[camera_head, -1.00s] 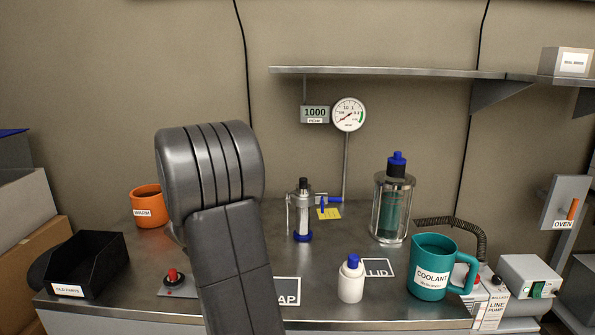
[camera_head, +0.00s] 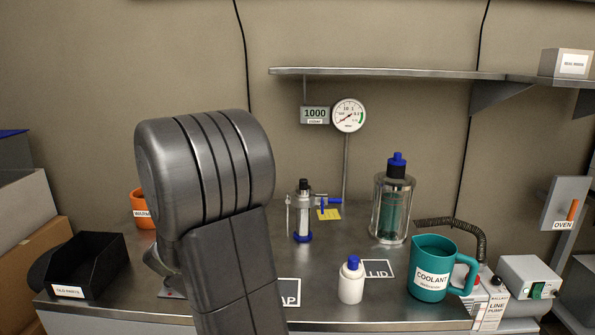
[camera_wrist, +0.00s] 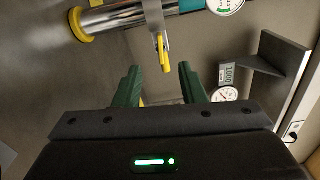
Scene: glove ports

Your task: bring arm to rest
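My gripper (camera_wrist: 161,90) shows in the wrist view as two green fingers standing apart with nothing held between them. In the head view my grey arm is raised in front of the left half of the bench (camera_head: 340,275). My gripper does not show in that view.
An orange mug (camera_head: 146,213) and a black bin (camera_head: 88,265) stand left of my arm. A white bottle (camera_head: 351,281), a glass vessel (camera_head: 392,205) and a teal coolant jug (camera_head: 431,268) stand to the right. A shelf (camera_head: 400,72) and a dial gauge (camera_head: 349,115) are above.

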